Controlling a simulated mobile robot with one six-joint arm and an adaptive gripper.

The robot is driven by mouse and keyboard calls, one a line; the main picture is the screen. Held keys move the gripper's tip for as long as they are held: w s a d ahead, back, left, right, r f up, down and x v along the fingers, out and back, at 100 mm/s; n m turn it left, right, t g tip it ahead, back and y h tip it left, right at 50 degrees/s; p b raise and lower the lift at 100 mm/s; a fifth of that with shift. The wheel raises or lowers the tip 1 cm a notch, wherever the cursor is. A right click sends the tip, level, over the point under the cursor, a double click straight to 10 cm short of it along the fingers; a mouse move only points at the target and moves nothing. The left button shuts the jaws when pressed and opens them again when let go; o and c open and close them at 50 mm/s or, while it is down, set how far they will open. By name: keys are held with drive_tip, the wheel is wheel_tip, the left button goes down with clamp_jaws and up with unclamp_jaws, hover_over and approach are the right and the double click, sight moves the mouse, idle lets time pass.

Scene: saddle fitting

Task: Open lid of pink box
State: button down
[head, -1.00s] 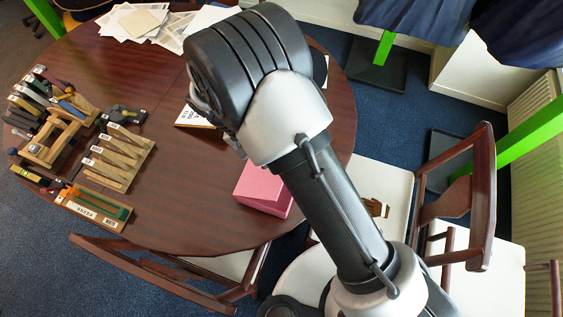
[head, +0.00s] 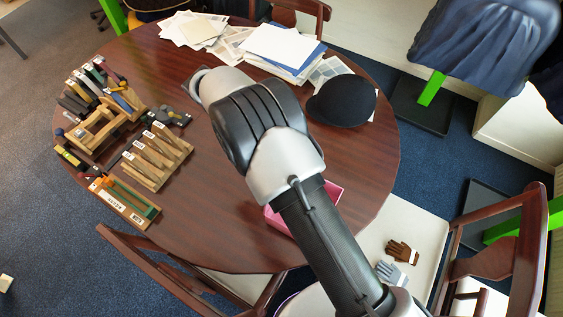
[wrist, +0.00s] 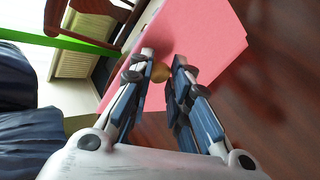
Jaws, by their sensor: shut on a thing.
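The pink box (head: 274,222) stands near the front edge of the round table in the head view, mostly hidden behind my arm. Its visible part looks like an open rim with a darker inside. In the wrist view, my gripper (wrist: 162,65) is shut on a small tan knob (wrist: 159,73). The knob is against a flat pink panel, which looks like the box's lid (wrist: 205,38). The lid appears tilted in the wrist view, with table showing beyond its right edge. My gripper and the lid are hidden in the head view.
Wooden tool racks (head: 158,157) stand on the left of the table (head: 215,215). A black riding hat (head: 342,101) and papers (head: 280,48) lie at the back. Gloves (head: 402,251) lie on a chair seat at the right. Table between racks and arm is clear.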

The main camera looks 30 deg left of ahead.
drive_tip(key=shift+s+a+f, duration=0.15)
drive_tip(key=shift+a+f, duration=0.45)
drive_tip(key=shift+f, duration=0.25)
drive_tip(key=c, duration=1.9)
unclamp_jaws()
drive_tip(key=shift+c, duration=0.2)
drive_tip(key=shift+o, duration=1.3)
drive_tip(key=shift+a, duration=0.2)
drive_tip(key=shift+o, duration=1.1)
drive_tip(key=shift+d, duration=0.1)
drive_tip(key=shift+r, duration=0.15)
